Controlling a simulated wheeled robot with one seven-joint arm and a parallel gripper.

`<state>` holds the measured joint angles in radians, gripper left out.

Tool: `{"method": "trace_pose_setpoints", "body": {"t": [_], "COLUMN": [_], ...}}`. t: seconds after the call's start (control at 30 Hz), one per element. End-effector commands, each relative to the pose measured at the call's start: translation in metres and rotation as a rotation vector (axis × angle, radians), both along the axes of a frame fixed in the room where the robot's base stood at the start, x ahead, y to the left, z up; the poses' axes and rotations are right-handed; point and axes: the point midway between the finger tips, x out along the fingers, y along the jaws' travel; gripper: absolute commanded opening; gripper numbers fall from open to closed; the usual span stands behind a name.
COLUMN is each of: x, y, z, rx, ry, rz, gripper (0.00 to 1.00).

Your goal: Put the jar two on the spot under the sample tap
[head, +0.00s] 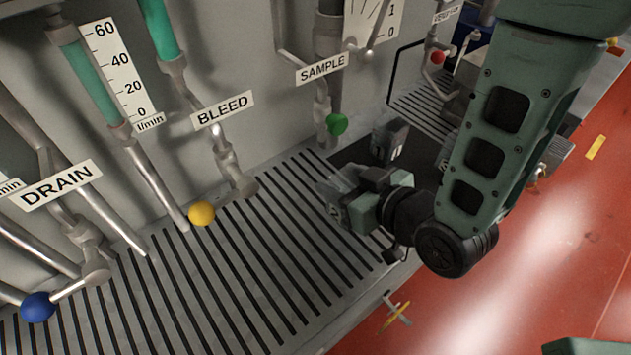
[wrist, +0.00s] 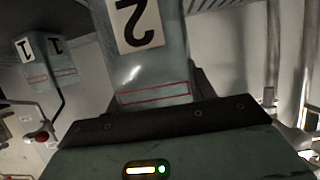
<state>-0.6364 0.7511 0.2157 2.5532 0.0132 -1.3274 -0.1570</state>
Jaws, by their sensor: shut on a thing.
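Jar two (head: 334,188), a clear box-like jar with a white label bearing a 2, is held in my gripper (head: 372,184), which is shut on it. It is tilted in the head view, over the slatted grating or just above it; the gap below cannot be told. In the wrist view, jar two (wrist: 148,75) shows its 2 upside down and a red outlined strip near the fingers. The sample tap (head: 322,105), with a green knob (head: 336,124), hangs on the wall behind, up and left of my gripper. No marked spot is clear beneath it.
Jar one (head: 388,140) stands on a dark patch behind my gripper; it also shows in the wrist view (wrist: 45,62). The bleed tap with its yellow knob (head: 202,213) and the drain tap with its blue knob (head: 38,306) are left. The grating (head: 270,265) between is clear.

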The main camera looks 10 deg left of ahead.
Motion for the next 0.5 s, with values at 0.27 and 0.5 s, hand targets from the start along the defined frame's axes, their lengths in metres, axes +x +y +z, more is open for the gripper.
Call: {"method": "trace_pose_setpoints", "body": {"t": [0.27,0.5], "x": [0.017,0.039], "y": [0.018,0.044], "z": [-0.005,0.002], "rx": [0.004,0.000], "ry": [-0.005,0.000], "rz": [-0.001,0.001], "gripper": [0.32,0.32]}}
